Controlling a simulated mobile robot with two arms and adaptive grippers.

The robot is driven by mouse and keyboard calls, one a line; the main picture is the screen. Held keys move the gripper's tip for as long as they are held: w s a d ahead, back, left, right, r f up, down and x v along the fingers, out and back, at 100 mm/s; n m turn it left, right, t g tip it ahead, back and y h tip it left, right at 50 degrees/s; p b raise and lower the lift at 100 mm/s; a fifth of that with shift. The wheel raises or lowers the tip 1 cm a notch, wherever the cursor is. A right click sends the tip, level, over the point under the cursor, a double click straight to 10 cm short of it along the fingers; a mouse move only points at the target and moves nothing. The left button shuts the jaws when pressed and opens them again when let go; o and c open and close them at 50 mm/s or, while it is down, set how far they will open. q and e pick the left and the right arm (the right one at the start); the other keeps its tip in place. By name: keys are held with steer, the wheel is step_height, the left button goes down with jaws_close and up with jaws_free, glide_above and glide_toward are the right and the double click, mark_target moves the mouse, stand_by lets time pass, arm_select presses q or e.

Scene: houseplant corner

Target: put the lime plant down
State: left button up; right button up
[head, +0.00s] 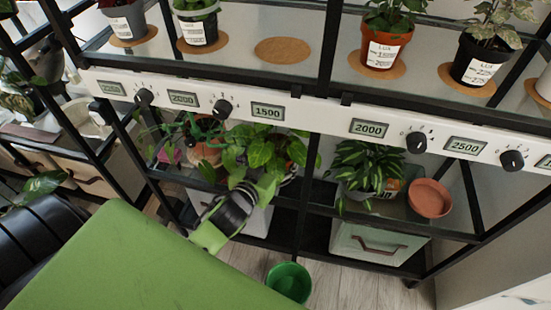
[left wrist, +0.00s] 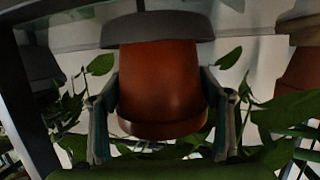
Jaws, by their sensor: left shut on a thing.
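A leafy green plant (head: 262,148), which I take for the lime plant, is at the lower shelf in the head view. My left gripper (head: 268,184) reaches in from the front, below its leaves. In the left wrist view the gripper (left wrist: 162,105) is shut on the plant's terracotta pot (left wrist: 158,80), one finger on each side. The pot appears upside down there, with a grey disc (left wrist: 155,28) at its base. I cannot tell whether they touch. Leaves hide most of the pot in the head view. My right gripper is not in view.
A variegated plant (head: 362,168) and an empty terracotta dish (head: 430,198) are to the right on the lower shelf. A bare cork mat (head: 284,50) lies on the upper shelf between potted plants. A green bucket (head: 289,283) stands on the floor. Black uprights frame the shelves.

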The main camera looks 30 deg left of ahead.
arm_select(q)
steer(key=shift+f, duration=0.25)
steer(key=o, duration=1.4)
